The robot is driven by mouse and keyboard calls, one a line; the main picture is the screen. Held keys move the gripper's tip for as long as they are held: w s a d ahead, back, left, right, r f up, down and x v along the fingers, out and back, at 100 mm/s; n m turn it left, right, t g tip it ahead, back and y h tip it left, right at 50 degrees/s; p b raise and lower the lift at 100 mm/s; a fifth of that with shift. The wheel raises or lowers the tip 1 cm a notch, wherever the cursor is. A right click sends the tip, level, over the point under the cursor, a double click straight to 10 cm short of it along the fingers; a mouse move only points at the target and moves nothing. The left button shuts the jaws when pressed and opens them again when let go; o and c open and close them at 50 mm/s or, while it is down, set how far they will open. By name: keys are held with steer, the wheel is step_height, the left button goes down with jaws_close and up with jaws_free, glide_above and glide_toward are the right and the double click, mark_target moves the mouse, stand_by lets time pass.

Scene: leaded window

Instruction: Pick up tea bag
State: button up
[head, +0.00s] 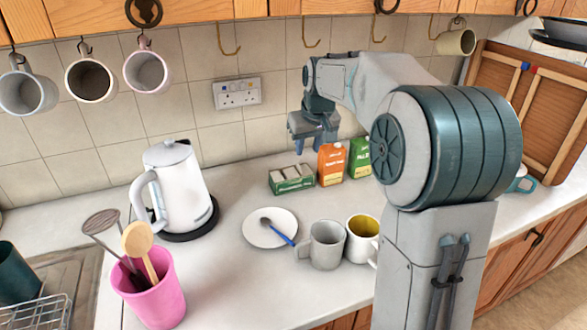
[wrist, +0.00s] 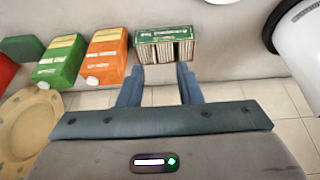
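The tea bags (head: 291,174) stand in a row in an open green box (head: 293,187) on the counter near the back wall. In the wrist view the tea bags (wrist: 167,53) show as pale upright packets in the green box (wrist: 168,33). My gripper (head: 314,140) hangs above and slightly right of the box in the head view. In the wrist view my gripper (wrist: 160,72) has its two fingers apart with nothing between them, pointing toward the box. The fingers look apart from the tea bags.
An orange carton (head: 331,165) and a green carton (head: 359,160) stand right of the box. A white kettle (head: 180,185) stands left. A saucer with a blue spoon (head: 266,241), a grey mug (head: 325,246) and a white mug (head: 360,246) are in front. Hooks and mugs hang above.

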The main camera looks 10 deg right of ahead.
glide_toward(300, 168)
steer(key=shift+w+p+x, duration=0.15)
steer(key=shift+p+x, duration=0.45)
steer(key=shift+x, duration=1.5)
steer(key=shift+w+p+x, duration=0.15)
steer(key=shift+p+x, duration=0.4)
steer(key=shift+x, duration=1.55)
steer(key=shift+r, duration=0.1)
jaws_close()
